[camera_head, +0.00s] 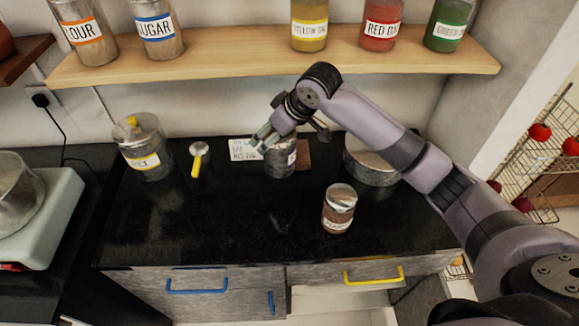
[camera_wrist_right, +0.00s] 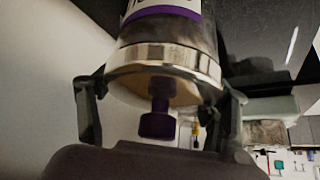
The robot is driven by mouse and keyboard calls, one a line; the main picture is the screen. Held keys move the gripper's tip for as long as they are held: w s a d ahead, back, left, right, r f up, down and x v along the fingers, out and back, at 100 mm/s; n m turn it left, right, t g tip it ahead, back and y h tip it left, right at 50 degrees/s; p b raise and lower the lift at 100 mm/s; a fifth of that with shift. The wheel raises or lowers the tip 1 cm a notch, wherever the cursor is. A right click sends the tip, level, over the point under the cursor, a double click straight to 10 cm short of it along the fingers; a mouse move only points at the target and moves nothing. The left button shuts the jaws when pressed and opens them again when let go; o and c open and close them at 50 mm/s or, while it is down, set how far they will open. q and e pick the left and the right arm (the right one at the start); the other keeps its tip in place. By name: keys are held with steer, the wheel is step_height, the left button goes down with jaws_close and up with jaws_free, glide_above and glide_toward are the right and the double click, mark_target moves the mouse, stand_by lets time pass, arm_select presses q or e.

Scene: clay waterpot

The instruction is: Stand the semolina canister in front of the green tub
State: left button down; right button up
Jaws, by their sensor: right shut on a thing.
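My right gripper (camera_head: 283,134) is shut on a glass canister (camera_head: 280,163) with a pale label, near the back of the black counter. In the right wrist view the canister (camera_wrist_right: 168,45) has a purple-edged white label, a metal rim and a purple knob (camera_wrist_right: 158,110). My right gripper's fingers (camera_wrist_right: 160,115) grip it from both sides at the lid. I cannot read its label, nor tell whether its base touches the counter. I see no tub that is clearly green. My left gripper is out of view.
A printed card (camera_head: 243,149) and a brown block (camera_head: 303,155) flank the held canister. A metal-sided round container (camera_head: 370,168) stands right, a brown jar (camera_head: 338,212) in front. A jar shelf (camera_head: 230,58) hangs above. The counter's front middle is clear.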

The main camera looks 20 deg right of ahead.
steer(key=shift+w+d+r, duration=0.15)
steer(key=shift+w, duration=0.25)
step_height(320, 180, down, 5)
steer(key=shift+s+f+p, duration=0.1)
steer(key=shift+f+p, duration=0.1)
steer(key=shift+p, duration=0.35)
step_height(320, 180, down, 3)
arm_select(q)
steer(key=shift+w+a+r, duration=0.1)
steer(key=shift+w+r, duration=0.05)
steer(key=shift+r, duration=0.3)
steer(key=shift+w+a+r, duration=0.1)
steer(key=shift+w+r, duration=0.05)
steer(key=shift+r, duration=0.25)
arm_select(e)
steer(key=shift+f, duration=0.6)
steer(key=shift+f, duration=0.1)
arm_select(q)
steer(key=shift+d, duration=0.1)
arm_select(e)
steer(key=o, duration=1.9)
steer(key=shift+f, duration=0.1)
